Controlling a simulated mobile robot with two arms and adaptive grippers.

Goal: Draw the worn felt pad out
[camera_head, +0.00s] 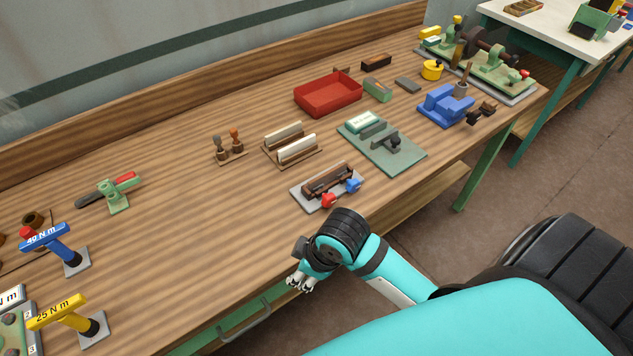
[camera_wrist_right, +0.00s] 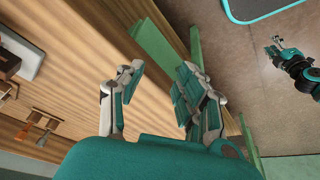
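A grey-plated fixture (camera_head: 316,192) stands near the bench's front edge, with a dark brown holder (camera_head: 328,181) and red (camera_head: 329,200) and blue (camera_head: 354,185) knobs. I cannot make out whether the worn felt pad sits in this holder. Two cream pads (camera_head: 297,149) stand on a wooden rack (camera_head: 271,156) behind it. My right gripper (camera_head: 301,281) is by the front edge, left of and below the fixture, not touching it. In the right wrist view, its fingers (camera_wrist_right: 160,85) are apart and empty. My left gripper (camera_wrist_right: 275,46) shows small over the floor.
A red tray (camera_head: 328,107) stands behind the rack. A green-plated lever device (camera_head: 405,157) stands right of the fixture, and two stamps (camera_head: 228,147) stand left of the rack. Torque handles (camera_head: 62,241) are at the far left. The bench's middle-left front is clear.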

